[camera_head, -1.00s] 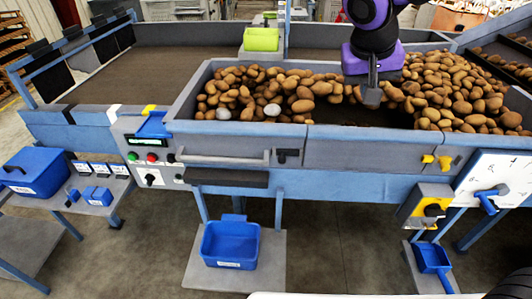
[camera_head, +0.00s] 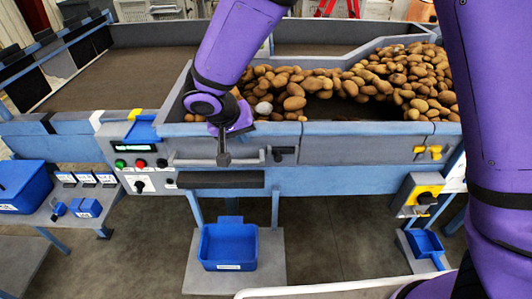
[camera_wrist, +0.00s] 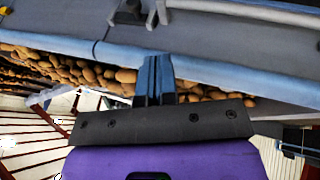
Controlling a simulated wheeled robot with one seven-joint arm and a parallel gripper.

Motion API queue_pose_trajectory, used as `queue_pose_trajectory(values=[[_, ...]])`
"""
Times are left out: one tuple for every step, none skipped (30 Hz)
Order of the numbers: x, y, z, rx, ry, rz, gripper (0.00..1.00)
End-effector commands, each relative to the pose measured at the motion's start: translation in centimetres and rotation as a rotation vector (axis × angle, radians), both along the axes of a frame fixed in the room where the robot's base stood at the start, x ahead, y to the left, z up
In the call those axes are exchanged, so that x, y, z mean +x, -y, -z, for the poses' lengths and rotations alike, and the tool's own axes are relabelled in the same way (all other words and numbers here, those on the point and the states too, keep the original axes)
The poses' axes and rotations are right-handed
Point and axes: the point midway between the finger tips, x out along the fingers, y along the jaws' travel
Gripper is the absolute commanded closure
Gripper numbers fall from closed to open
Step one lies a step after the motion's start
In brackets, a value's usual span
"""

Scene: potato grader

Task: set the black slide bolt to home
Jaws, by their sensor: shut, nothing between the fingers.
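The black slide bolt (camera_head: 283,154) sits on the front panel of the potato grader, just right of a long grey handle bar. In the wrist view, the bolt (camera_wrist: 128,13) is near the top edge, left of the bar. I cannot tell its exact setting. My gripper (camera_head: 223,158) is shut and empty. In the head view it points down across the handle bar, left of the bolt; whether it touches the bar is unclear. In the wrist view its closed fingers (camera_wrist: 156,72) stand in front of the blue trough rim, apart from the bolt.
The grey handle bar (camera_head: 188,162) lies beside the bolt. A control panel (camera_head: 140,165) with buttons is further left, and yellow latches (camera_head: 428,152) are to the right. Potatoes (camera_head: 395,80) fill the trough behind. A blue bin (camera_head: 228,246) stands below.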

Motion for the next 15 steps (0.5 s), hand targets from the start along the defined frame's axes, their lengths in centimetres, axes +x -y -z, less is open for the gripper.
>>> queue_pose_trajectory(values=[[0.0, -0.1, 0.1, 0.0, 0.0, 0.0, 1.0], [0.0, -0.1, 0.1, 0.0, 0.001, 0.0, 1.0], [0.0, -0.1, 0.1, 0.0, 0.001, 0.0, 1.0], [0.0, -0.1, 0.0, 0.0, 0.001, 0.0, 1.0], [0.0, -0.1, 0.0, 0.0, 0.0, 0.0, 1.0], [0.0, -0.1, 0.0, 0.0, 0.0, 0.0, 1.0], [0.0, -0.1, 0.0, 0.0, 0.0, 0.0, 1.0], [0.0, -0.1, 0.0, 0.0, 0.0, 0.0, 1.0], [0.0, 0.0, 0.1, 0.0, 0.0, 0.0, 1.0], [0.0, 0.0, 0.1, 0.0, 0.0, 0.0, 1.0], [0.0, 0.0, 0.2, 0.0, 0.0, 0.0, 1.0], [0.1, 0.1, 0.4, -0.001, -0.001, 0.001, 1.0], [0.2, 0.2, 0.5, -0.001, -0.001, 0.001, 1.0], [0.3, 0.3, 0.8, -0.002, -0.001, 0.001, 1.0], [0.4, 0.4, 1.1, -0.002, -0.002, 0.001, 1.0]])
